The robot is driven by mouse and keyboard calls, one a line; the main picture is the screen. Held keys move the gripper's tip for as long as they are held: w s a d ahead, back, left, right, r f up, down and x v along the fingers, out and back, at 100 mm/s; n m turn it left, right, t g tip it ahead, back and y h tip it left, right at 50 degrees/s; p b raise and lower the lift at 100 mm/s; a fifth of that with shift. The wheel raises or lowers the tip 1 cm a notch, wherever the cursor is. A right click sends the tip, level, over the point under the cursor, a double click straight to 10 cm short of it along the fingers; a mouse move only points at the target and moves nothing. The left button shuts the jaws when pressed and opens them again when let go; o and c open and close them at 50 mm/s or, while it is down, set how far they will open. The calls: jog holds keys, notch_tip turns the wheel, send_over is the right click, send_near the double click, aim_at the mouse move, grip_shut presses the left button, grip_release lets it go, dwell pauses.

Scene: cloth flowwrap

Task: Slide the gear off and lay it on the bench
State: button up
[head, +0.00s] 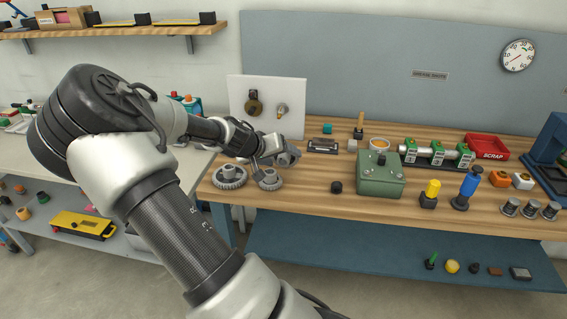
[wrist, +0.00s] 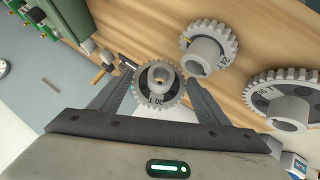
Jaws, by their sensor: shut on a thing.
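My gripper (head: 283,156) is over the left end of the wooden bench (head: 310,195), in front of the white panel. In the wrist view its fingers (wrist: 158,92) are shut on a grey toothed gear (wrist: 145,98) marked 30, with a round hub. The bench shows beyond this gear. I cannot tell how high above the bench it is. A smaller gear (wrist: 201,62) marked 24 and a larger gear (wrist: 268,90) marked 36 lie apart from it; in the head view the larger gear (head: 229,182) and smaller gear (head: 268,183) are on the bench below my gripper.
The white panel (head: 240,92) stands behind, bearing a dark brass-coloured part (head: 254,107) and a pale part (head: 282,109).

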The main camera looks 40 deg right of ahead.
jog(key=shift+r+p, duration=0.8)
jog(key=shift+r, duration=0.75)
jog(key=s+d+b, duration=0.2)
jog(key=s+d+f+m+t+y+b, duration=0.1)
jog(key=s+d, duration=0.1)
jog(key=s, duration=0.1)
jog(key=s+d+f+m+t+y+b, duration=0.1)
jog(key=s+d+b, duration=0.1)
jog(key=shift+s+d+f+b, duration=0.2)
jog(key=shift+d+f+b, duration=0.05)
jog(key=shift+b, duration=0.1)
jog(key=shift+f, duration=0.2)
jog(key=shift+f+b, duration=0.8)
jog(key=shift+b, duration=0.15)
